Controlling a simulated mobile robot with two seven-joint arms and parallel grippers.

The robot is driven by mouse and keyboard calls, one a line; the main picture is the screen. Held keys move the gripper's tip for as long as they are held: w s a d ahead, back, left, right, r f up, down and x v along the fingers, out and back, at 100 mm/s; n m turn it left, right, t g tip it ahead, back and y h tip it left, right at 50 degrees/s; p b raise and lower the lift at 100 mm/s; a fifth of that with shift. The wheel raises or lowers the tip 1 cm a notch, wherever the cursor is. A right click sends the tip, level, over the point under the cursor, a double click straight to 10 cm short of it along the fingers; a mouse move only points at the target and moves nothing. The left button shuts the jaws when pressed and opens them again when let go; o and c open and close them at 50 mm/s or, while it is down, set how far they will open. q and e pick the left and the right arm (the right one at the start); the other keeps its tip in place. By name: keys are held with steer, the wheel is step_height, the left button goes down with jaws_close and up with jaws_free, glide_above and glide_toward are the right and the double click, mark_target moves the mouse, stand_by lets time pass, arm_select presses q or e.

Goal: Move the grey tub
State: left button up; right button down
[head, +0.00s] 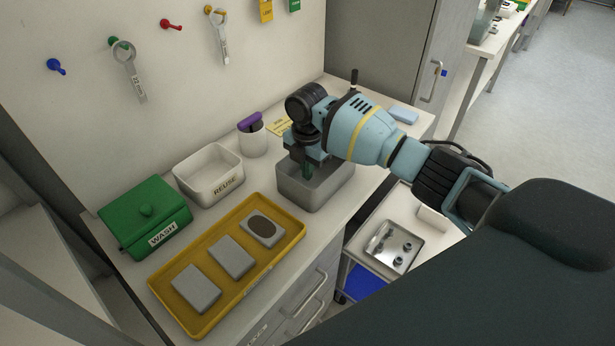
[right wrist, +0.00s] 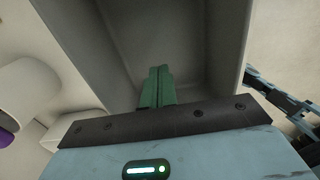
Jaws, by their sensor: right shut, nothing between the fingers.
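The grey tub (head: 318,190) stands on the bench top to the right of the yellow tray, near the front edge. My right gripper (head: 307,172) points down over the tub, with its fingertips inside or just above the opening. In the right wrist view the green fingers (right wrist: 157,88) are together with nothing between them. The tub's grey inside (right wrist: 165,40) and walls surround them there, and it looks empty. Part of the tub's back rim is hidden by my gripper in the head view. My left gripper is not in view.
A yellow tray (head: 175,322) holds grey blocks, one with a dark oval. A green WASH box (head: 146,215), a white REUSE bin (head: 208,174) and a white cup (head: 253,140) stand behind. A trolley with a metal tray (head: 393,247) is below the bench front.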

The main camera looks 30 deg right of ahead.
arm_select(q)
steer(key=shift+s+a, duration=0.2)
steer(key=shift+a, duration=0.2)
arm_select(e)
step_height(320, 180, up, 7)
steer(key=shift+s+a, duration=0.2)
steer(key=shift+a, duration=0.1)
